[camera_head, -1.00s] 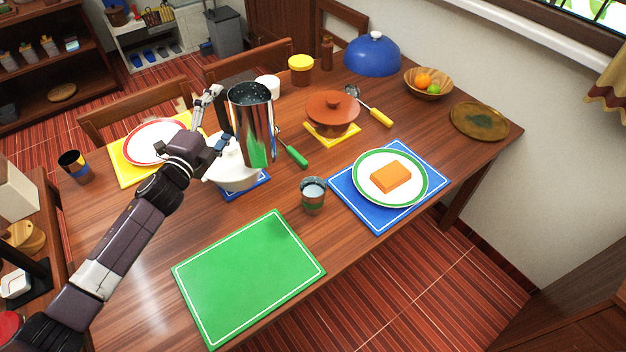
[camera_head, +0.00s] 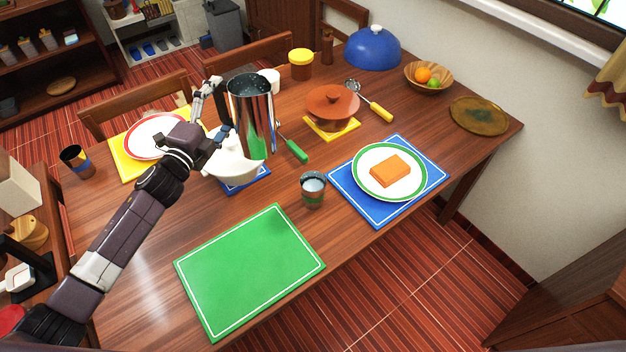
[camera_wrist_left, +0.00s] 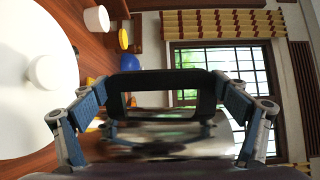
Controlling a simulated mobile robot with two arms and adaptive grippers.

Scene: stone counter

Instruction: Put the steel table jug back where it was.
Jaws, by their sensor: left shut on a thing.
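The steel table jug (camera_head: 254,118) is a tall, shiny, open-topped vessel with a dark handle on its left side. My left gripper (camera_head: 218,133) is shut on the jug at its handle side. The jug looks upright and overlaps the white tureen-like dish (camera_head: 233,165) in the head view; whether its base touches anything is hard to tell. In the left wrist view the dark handle (camera_wrist_left: 165,84) lies between the fingers, with the shiny jug body (camera_wrist_left: 170,135) behind it. My right gripper is not in view.
The white dish sits on a small blue mat (camera_head: 247,185). The green mat (camera_head: 250,270) in front is bare.

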